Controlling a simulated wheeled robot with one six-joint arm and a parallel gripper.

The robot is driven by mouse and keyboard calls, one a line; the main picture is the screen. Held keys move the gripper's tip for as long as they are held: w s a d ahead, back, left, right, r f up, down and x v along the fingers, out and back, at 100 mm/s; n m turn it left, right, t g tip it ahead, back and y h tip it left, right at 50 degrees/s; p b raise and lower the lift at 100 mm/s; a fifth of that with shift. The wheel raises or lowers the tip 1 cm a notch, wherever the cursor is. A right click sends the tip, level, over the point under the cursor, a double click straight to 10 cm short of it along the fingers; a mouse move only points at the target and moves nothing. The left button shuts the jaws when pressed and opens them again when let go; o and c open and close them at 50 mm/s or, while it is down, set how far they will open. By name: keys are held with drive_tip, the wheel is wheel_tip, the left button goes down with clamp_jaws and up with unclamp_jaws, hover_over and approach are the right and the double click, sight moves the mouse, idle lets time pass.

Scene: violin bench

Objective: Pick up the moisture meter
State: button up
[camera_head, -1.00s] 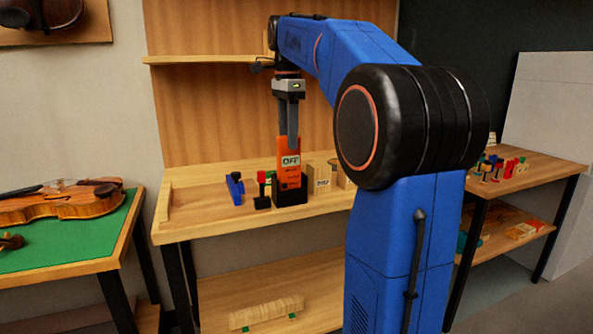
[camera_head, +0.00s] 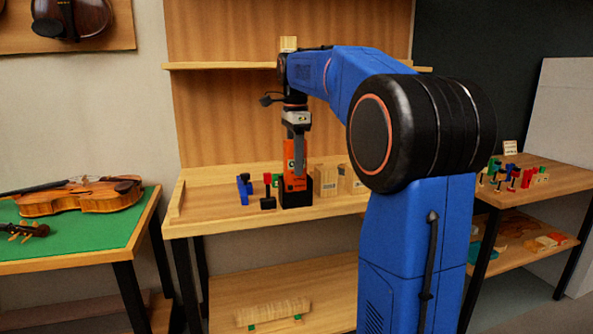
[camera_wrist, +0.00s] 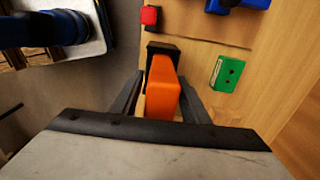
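The moisture meter (camera_head: 293,182) is an orange block standing upright in a black holder (camera_head: 295,199) on the wooden bench. My gripper (camera_head: 296,172) points straight down over it, with the fingers reaching past its top. In the wrist view, the meter (camera_wrist: 163,88) lies between the two fingers, and my gripper (camera_wrist: 162,84) shows one finger on each side. Narrow gaps seem to show beside the meter, so the fingers look open around it. In the head view the fingers hide part of the meter's front. The black holder also shows in the wrist view (camera_wrist: 162,49).
A blue tool (camera_head: 244,189) and a red-topped item (camera_head: 268,180) stand close left of the holder. Wooden blocks (camera_head: 326,181) stand close right. The wrist view shows a green block (camera_wrist: 226,74). A violin (camera_head: 82,197) lies on a green-topped table at left.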

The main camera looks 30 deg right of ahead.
clamp_jaws()
